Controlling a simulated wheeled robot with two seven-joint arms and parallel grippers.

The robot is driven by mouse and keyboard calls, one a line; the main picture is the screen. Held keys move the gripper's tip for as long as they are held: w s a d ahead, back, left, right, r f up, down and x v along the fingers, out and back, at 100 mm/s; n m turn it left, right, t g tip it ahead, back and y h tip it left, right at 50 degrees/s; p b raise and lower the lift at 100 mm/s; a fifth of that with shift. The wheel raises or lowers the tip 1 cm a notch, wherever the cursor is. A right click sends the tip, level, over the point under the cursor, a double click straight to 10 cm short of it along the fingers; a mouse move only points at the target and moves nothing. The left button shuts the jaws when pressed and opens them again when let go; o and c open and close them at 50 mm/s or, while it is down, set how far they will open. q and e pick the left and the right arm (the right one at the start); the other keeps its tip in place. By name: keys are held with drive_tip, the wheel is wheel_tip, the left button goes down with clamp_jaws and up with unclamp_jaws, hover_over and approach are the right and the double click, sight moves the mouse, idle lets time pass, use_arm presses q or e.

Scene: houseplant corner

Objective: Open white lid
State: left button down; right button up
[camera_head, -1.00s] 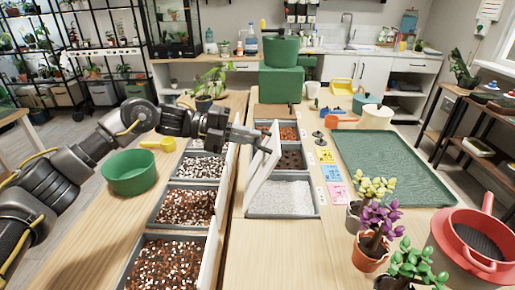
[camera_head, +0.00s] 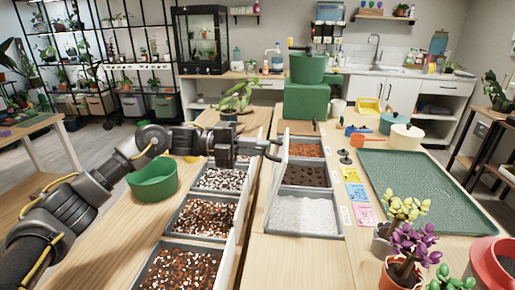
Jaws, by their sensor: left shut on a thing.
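The white lid (camera_head: 275,173) stands nearly upright, seen almost edge-on, along the left side of the right-hand row of grey bins. My left gripper (camera_head: 277,149) is shut on the lid near its far upper part. The uncovered bins beside it hold white granules (camera_head: 305,214), dark soil (camera_head: 306,176) and reddish-brown bark (camera_head: 307,150). My right gripper is not in view.
A left row of open bins holds speckled mixes (camera_head: 207,217), with raised white lids along its right side. A green bowl (camera_head: 153,182) sits left of them. A green tray (camera_head: 425,190), potted plants (camera_head: 402,252) and a red pot (camera_head: 492,262) stand at right.

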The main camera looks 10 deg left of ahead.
use_arm(q)
drive_tip(key=c, duration=1.5)
unclamp_jaws()
